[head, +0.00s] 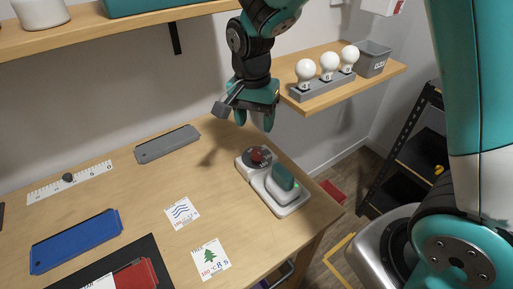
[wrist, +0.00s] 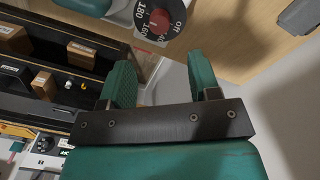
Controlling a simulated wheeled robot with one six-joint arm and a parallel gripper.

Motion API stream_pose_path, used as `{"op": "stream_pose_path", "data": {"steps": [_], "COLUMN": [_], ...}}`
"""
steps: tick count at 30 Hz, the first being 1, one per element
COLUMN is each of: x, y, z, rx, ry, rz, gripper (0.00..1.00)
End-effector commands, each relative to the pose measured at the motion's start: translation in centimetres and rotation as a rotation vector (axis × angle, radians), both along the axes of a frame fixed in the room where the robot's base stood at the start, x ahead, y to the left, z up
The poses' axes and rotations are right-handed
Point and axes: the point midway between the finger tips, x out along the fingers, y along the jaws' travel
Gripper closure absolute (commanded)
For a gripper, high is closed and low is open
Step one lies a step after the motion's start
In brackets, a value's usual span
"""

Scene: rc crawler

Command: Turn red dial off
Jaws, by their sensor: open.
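The red dial (head: 258,155) sits on a dark disc at the back end of a white device (head: 279,207), near the table's right edge. In the wrist view the dial (wrist: 159,17) shows at the top, its dark disc marked with numbers such as 180 and 160. A white line on the knob shows, but its exact setting is hard to read. My gripper (head: 257,118) hangs above and behind the dial, apart from it. In the wrist view my gripper (wrist: 163,78) is open and empty, its two teal fingers spread, with the dial beyond the fingertips.
A teal block (head: 284,177) stands on the device's front part. A grey plate (head: 168,144), blue plate (head: 76,240) and two picture cards (head: 182,212) lie left on the table (head: 140,190). A shelf with white bulbs (head: 330,64) is at the back right.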

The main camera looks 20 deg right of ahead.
Motion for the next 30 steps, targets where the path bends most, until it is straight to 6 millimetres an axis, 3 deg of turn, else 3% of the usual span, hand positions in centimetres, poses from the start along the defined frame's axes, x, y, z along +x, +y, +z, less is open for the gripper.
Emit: {"op": "stream_pose_path", "data": {"steps": [6, 12, 25, 26, 30], "x": [-0.3, -0.3, -0.3, -0.3, -0.3], "y": [-0.2, -0.2, -0.3, -0.3, -0.3], "z": [-5.0, -7.9, -9.1, -9.1, -9.1], "rx": [-0.001, -0.001, 0.001, 0.001, 0.001], "ry": [0.006, 0.002, -0.001, -0.001, -0.001], "rz": [0.001, 0.001, 0.002, 0.002, 0.002], "gripper": [0.44, 0.44, 0.44, 0.46, 0.78]}}
